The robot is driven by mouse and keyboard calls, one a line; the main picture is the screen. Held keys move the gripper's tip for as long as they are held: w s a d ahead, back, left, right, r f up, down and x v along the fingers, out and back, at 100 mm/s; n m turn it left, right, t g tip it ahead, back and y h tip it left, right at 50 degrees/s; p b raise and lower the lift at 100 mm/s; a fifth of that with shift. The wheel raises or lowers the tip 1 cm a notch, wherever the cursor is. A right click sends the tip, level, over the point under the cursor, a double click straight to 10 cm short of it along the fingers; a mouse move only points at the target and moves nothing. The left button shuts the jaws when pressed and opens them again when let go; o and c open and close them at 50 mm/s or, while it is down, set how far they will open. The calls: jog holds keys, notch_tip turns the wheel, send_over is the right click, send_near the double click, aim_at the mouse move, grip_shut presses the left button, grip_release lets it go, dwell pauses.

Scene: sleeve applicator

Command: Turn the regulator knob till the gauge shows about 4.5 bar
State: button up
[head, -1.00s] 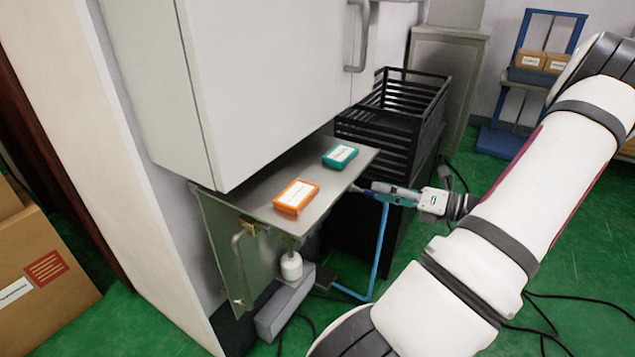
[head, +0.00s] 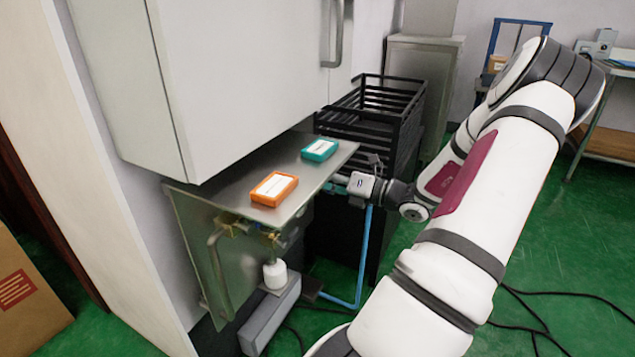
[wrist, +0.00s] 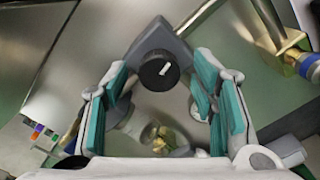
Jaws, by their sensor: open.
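A round black knob (wrist: 159,72) with a white mark on its face sits in front of a grey block (wrist: 166,37) in the wrist view. My gripper (wrist: 160,64) is open, its teal-padded fingers on the left and right of the knob, with visible gaps on both sides. In the head view my gripper (head: 338,184) is beside the right edge of the metal shelf, and its fingertips are partly hidden. I cannot make out a gauge face or reading in either view. The knob is not visible in the head view.
An orange box (head: 273,188) and a teal box (head: 320,149) lie on the metal shelf (head: 240,168). The white cabinet (head: 240,80) overhangs it. Black racking (head: 385,110) stands behind. A brass fitting (wrist: 291,58) is right of my fingers. Green floor is open at right.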

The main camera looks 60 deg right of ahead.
jog(key=shift+w, duration=0.6)
jog(key=c, duration=1.2)
jog(key=shift+o, duration=0.2)
jog(key=shift+a, duration=0.1)
jog(key=shift+r+n+p, duration=0.1)
jog(key=shift+n+p, duration=0.2)
